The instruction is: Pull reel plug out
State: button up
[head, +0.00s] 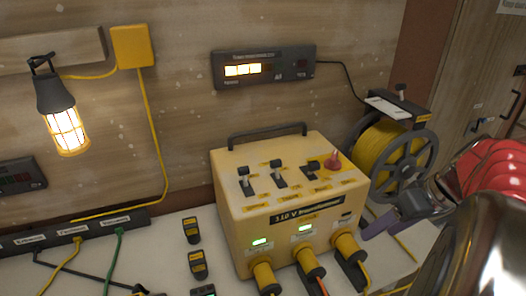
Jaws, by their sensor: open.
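A yellow transformer box (265,195) stands on the white bench. Several plugs sit low on its front: a left yellow plug (263,275), a middle yellow plug (310,262) with an orange-red cable, and a right yellow plug (347,247) with a yellow cable. A cable reel (385,155) wound with yellow cable stands behind right; I cannot trace its cable fully to a plug. My gripper (383,228) is open, with purple-grey fingers just right of the right plug and apart from it. My arm partly hides the gripper and the bench there.
A power strip (75,240) with several cables lies at the left. Small yellow-black blocks (191,230) stand between it and the box. A lit lamp (64,120) hangs at upper left. A display (263,67) is on the wall. The box's black handle (267,132) rises on top.

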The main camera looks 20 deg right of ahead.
aim_at(357, 247)
jog(key=shift+s+d+f, duration=0.1)
jog(key=shift+s+d, duration=0.05)
jog(key=shift+d, duration=0.45)
jog(key=x, duration=1.4)
jog(key=shift+a, duration=0.1)
jog(key=shift+c, duration=0.4)
grip_shut()
